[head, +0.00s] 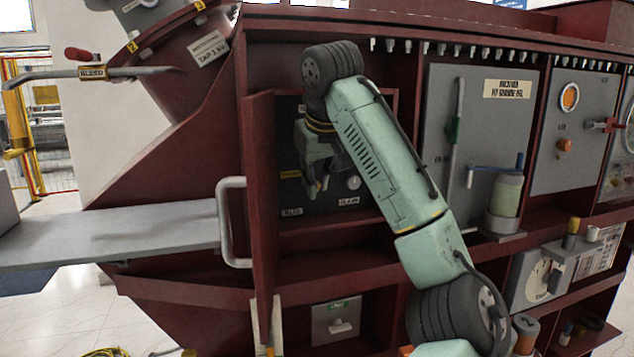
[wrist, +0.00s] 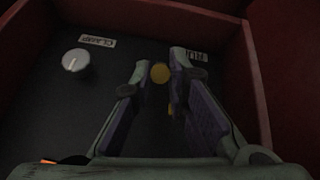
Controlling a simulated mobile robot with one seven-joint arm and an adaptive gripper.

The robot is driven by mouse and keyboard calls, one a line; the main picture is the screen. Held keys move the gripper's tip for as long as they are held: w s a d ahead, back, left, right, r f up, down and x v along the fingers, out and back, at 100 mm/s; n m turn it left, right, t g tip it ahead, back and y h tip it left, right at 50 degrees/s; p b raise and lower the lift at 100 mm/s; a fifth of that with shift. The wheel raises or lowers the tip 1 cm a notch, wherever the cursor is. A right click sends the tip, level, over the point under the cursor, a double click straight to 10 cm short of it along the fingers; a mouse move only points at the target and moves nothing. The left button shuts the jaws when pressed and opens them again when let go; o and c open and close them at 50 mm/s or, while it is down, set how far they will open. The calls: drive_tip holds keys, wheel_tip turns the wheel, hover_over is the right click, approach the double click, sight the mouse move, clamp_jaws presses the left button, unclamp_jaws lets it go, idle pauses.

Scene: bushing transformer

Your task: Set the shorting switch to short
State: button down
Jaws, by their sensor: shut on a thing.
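My gripper (head: 318,187) reaches into an open red compartment, in front of a dark panel (head: 328,205). In the wrist view my gripper's fingertips (wrist: 161,66) stand on either side of a small round brass-coloured knob (wrist: 160,73), and the jaws are shut on it. A bit of yellow shows between the fingers below the knob. Which labelled position the knob is at cannot be told. A white knob (wrist: 76,62) sits apart on the same panel, beside a label reading CLAMP (wrist: 97,41). The shorting switch's own label is not readable.
Red compartment walls surround my gripper closely. An open red door (head: 263,190) with a grey handle (head: 233,220) stands at its left. A grey panel (head: 480,120) with a lever is at the right. A grey shelf (head: 110,232) juts out left.

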drive_tip(key=shift+r, duration=0.1)
drive_tip(key=c, duration=1.6)
unclamp_jaws()
drive_tip(key=shift+o, duration=0.2)
drive_tip(key=v, duration=1.2)
